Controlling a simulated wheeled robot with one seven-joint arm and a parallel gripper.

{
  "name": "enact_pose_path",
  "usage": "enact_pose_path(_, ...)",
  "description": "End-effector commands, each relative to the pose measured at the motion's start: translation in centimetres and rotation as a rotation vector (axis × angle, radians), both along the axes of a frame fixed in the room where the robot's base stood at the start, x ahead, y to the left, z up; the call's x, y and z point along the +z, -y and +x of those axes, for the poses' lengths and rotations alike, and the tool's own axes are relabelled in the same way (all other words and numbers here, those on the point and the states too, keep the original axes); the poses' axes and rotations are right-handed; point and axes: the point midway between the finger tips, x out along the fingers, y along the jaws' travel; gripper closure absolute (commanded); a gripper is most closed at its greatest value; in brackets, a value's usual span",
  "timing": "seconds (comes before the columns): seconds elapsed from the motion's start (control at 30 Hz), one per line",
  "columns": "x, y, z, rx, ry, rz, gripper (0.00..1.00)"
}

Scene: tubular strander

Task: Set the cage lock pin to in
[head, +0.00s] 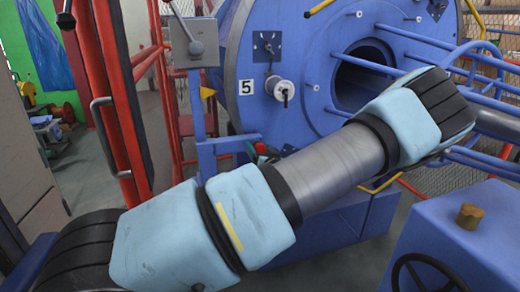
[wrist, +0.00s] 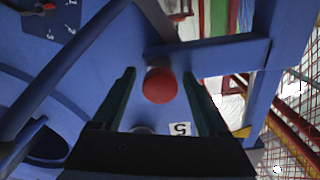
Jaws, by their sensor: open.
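A round red knob (wrist: 160,86), seemingly the handle of the cage lock pin, shows in the wrist view in front of a blue bar. My gripper (wrist: 159,73) is open, with one dark finger on each side of the knob and a gap visible on both sides. The knob's shaft is hidden behind it, so whether the pin is in or out cannot be told. In the head view a small red knob (head: 261,148) shows at the blue frame just above my arm, which hides my gripper there.
The big blue drum (head: 300,40) carries a "5" label (head: 247,87) and a pale cylinder with a dark handle (head: 282,89). Blue cage bars (head: 440,62) lie right. A blue housing (head: 440,235) with a handwheel stands front right. Red railings (head: 110,90) stand left.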

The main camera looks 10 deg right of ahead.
Motion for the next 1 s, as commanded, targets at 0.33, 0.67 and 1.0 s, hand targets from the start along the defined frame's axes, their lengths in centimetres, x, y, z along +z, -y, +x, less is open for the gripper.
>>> enact_pose_path(0.33,-0.2,0.4,-2.5,-0.001,-0.002,0.0,0.24)
enact_pose_path(0.67,-0.1,1.2,-8.7,-0.002,-0.001,0.0,0.24)
enact_pose_path(1.0,0.0,1.4,-10.7,0.0,0.0,0.0,0.24)
